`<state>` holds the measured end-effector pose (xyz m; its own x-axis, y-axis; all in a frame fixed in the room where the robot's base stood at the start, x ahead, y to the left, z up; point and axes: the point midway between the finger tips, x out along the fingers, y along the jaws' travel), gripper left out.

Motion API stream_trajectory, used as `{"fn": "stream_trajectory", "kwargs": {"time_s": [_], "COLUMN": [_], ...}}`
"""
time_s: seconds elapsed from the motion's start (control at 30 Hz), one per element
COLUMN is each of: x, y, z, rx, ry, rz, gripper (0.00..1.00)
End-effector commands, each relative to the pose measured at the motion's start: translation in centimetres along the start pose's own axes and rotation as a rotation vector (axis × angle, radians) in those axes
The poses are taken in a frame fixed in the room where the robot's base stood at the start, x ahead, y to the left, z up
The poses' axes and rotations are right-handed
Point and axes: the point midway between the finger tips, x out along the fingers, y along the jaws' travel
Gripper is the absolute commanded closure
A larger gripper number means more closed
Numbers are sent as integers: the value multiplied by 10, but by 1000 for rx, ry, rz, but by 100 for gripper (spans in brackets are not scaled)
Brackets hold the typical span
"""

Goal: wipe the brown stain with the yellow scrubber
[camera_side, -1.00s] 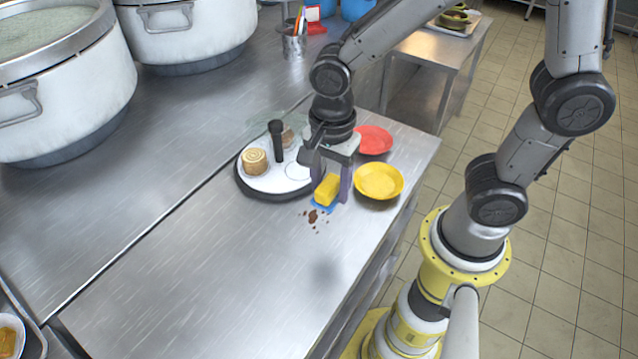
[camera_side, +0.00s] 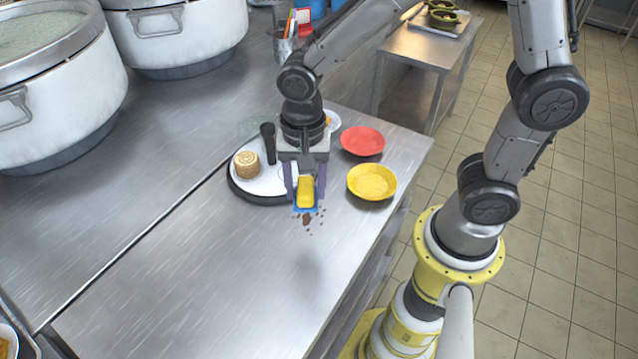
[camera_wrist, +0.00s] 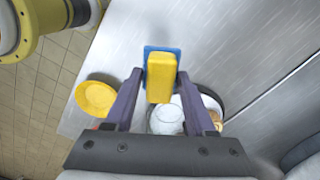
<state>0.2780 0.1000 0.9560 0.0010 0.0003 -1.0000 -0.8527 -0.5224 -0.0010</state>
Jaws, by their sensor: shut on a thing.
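The yellow scrubber (camera_side: 306,190) has a yellow block on top and a blue pad beneath. My gripper (camera_side: 305,196) points down with one finger on each side of the scrubber and is shut on it. In the wrist view the scrubber (camera_wrist: 161,78) sits between the two fingertips, its blue pad showing behind the yellow block. The brown stain (camera_side: 307,219) is a dark patch with several small specks on the steel table, right at the near edge of the blue pad. I cannot tell whether the pad touches the table. The stain does not show in the wrist view.
A round white tray with a black rim (camera_side: 240,188) lies just left of my gripper, holding a tan round item (camera_side: 246,165) and an upright black object (camera_side: 268,143). A yellow plate (camera_side: 371,182) and a red plate (camera_side: 362,141) stand right. The near table is clear.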

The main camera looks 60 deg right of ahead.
Motion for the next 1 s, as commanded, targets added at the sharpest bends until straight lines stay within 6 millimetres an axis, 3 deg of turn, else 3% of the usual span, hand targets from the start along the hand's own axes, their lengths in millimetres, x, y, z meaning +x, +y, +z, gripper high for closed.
{"fn": "stream_trajectory", "kwargs": {"time_s": [0.27,1.0], "x": [31,90], "y": [-24,-22], "z": [-7,-7], "rx": [-289,-285], "ry": [-2,-1], "rz": [5,4], "gripper": [89,89]}}
